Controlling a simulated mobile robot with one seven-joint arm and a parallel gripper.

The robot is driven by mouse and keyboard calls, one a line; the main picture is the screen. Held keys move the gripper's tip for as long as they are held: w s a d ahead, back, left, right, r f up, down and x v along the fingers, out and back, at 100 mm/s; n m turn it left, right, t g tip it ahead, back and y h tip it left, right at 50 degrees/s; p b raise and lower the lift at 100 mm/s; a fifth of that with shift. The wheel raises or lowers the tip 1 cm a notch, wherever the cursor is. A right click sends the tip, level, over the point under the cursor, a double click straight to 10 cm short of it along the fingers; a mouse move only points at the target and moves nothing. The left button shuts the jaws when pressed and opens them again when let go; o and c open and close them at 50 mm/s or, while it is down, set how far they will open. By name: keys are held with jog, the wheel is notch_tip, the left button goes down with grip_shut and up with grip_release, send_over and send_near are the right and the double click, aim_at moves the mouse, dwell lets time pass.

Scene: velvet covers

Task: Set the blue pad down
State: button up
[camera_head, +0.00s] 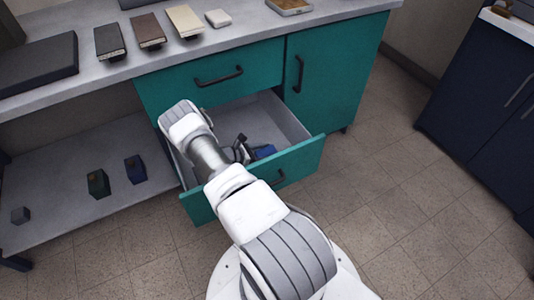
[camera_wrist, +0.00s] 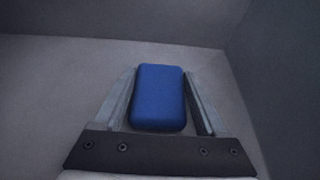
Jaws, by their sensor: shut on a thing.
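The blue pad (camera_wrist: 159,98) sits between the two fingers of my gripper (camera_wrist: 160,100) in the wrist view, with a finger along each side. My gripper is shut on it. In the head view my gripper (camera_head: 243,150) is inside the open lower drawer (camera_head: 293,127) of the teal cabinet, and the blue pad (camera_head: 264,152) shows at its right, near the drawer front. The wrist view shows grey drawer surfaces around the pad. I cannot tell whether the pad touches the drawer floor.
The countertop (camera_head: 245,32) above holds several book-like blocks and a small white block (camera_head: 218,18). Floor at right is clear.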

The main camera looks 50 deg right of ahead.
jog(key=shift+r, duration=0.1)
jog(key=o, duration=1.3)
jog(key=shift+c, duration=0.2)
